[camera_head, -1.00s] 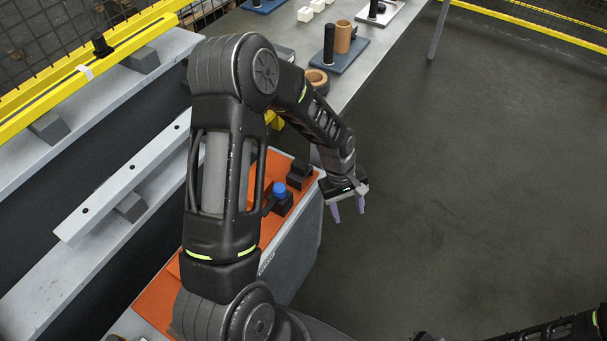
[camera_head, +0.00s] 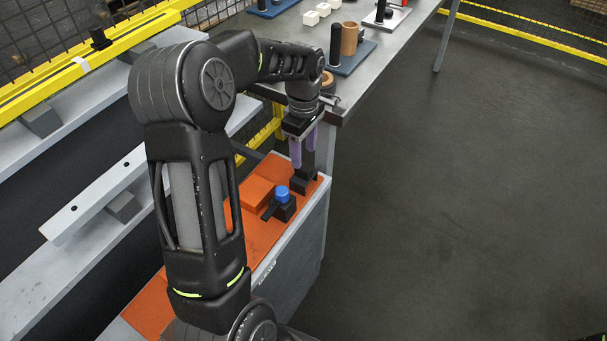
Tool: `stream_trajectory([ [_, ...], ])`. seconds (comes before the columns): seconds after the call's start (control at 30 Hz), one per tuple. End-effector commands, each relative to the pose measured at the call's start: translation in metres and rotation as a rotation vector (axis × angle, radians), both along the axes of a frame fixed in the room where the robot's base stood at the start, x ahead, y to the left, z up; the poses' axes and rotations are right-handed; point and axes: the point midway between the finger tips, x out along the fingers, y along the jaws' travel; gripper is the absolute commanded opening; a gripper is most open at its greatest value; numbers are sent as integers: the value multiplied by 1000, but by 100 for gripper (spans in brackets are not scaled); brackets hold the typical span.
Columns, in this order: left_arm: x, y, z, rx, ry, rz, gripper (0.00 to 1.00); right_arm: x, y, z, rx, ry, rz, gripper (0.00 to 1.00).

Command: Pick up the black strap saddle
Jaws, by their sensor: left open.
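A small black stepped block (camera_head: 306,184), which looks like the black strap saddle, sits at the far right end of the orange mat (camera_head: 262,235). My left gripper (camera_head: 304,158) points down just above it, with its two purple fingers apart and nothing between them. The fingertips overlap the block's top edge in the picture, and I cannot tell whether they touch it. My right gripper is out of view.
A black block with a blue knob (camera_head: 282,194) stands close to the saddle, beside an orange block (camera_head: 257,193). A grey bench (camera_head: 375,60) with fixtures lies behind. Open floor (camera_head: 450,200) is at right.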

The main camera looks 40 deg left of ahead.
Motion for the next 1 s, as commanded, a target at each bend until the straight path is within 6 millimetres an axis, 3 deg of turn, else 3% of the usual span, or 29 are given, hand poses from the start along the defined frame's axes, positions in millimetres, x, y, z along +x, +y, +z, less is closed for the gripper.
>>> stream_trajectory([
  [0.43, -1, -1, -12, 0, 1, -2, 51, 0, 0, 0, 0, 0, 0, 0],
  [0.8, -2, -1, -58, -1, 1, -2, 51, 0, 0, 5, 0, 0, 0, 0],
  [1.0, -2, -1, -61, 0, -1, -2, 51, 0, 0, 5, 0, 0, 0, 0],
])
